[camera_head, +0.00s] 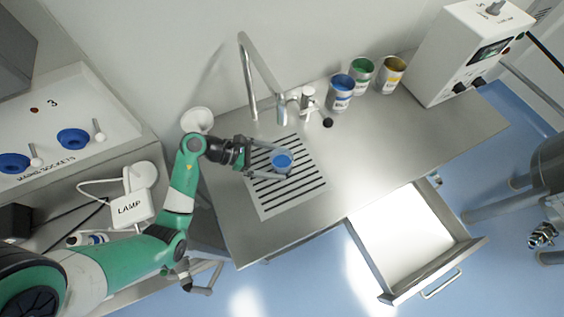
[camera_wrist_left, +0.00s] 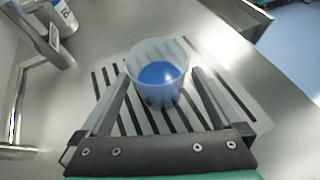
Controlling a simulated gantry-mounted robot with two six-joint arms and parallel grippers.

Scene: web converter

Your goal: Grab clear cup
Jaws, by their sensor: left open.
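The clear cup (camera_head: 282,161), with blue liquid in it, stands upright on the slotted drain grate (camera_head: 265,208) of the steel counter. It also shows in the left wrist view (camera_wrist_left: 158,88), between the fingers. My left gripper (camera_head: 270,162) is open, with one finger on each side of the cup. In the wrist view the fingertips reach about the cup's sides. I cannot tell whether either finger touches it. My right gripper is in neither view.
A tall faucet (camera_head: 249,75) rises behind the grate. Cans marked blue (camera_head: 340,92), green (camera_head: 361,76) and yellow (camera_head: 391,74) stand at the back. A white control box (camera_head: 458,55) is at the right. An open drawer (camera_head: 405,240) juts out in front. The counter's right half is mostly clear.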

